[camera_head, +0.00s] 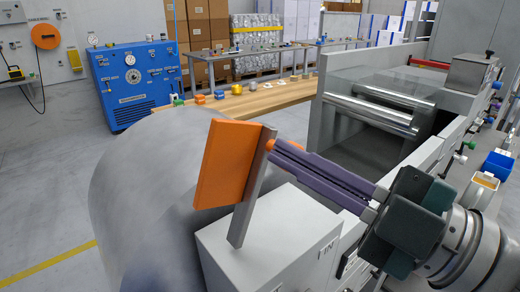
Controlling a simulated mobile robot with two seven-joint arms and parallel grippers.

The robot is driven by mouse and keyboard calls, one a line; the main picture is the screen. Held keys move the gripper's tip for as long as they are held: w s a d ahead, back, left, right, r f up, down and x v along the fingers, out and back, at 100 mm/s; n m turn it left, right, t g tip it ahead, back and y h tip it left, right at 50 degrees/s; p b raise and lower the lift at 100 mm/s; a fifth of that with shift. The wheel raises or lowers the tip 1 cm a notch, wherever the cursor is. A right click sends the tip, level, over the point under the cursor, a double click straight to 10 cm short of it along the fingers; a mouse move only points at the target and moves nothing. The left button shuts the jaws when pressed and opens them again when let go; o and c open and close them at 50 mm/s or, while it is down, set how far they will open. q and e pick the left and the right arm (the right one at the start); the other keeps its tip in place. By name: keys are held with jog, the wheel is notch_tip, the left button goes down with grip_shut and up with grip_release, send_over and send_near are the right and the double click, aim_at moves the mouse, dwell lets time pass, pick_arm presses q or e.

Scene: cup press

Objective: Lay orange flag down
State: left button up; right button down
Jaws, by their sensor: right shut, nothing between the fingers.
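The orange flag (226,165) is a flat orange plate on a grey bar (251,195). The bar rises, leaning slightly right, from the top of a light grey machine housing (275,255). My right gripper (277,150) comes in from the right with its long purple fingers shut and nothing held between them. Its fingertips are at the right side of the bar, by a small orange part. I cannot tell whether they touch it. My left gripper is not in view.
A large rounded grey surface (140,190) lies left of the flag. A machine with shiny rollers (385,105) stands behind my right gripper. A wooden bench (265,98) with small coloured items and a blue control cabinet (137,83) are farther back. Floor is clear at left.

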jog(key=w+d+f+m+t+h+b, duration=0.2)
jog(key=f+m+b, duration=0.4)
jog(key=m, duration=0.3)
jog(key=w+d+f+m+t+h+b, duration=0.3)
jog(key=w+d+f+m+t+b, duration=0.1)
jog(key=m, duration=0.6)
jog(key=shift+w+d+f+b, duration=0.5)
jog(key=shift+d+f+b, duration=0.65)
jog(key=shift+d+f, duration=0.7)
jog(key=shift+f, duration=0.2)
notch_tip(320, 180, up, 5)
jog(key=p, duration=0.4)
jog(key=b+v, duration=0.1)
jog(key=v, duration=0.9)
jog(key=shift+w+d+f, duration=0.35)
jog(key=shift+d, duration=0.05)
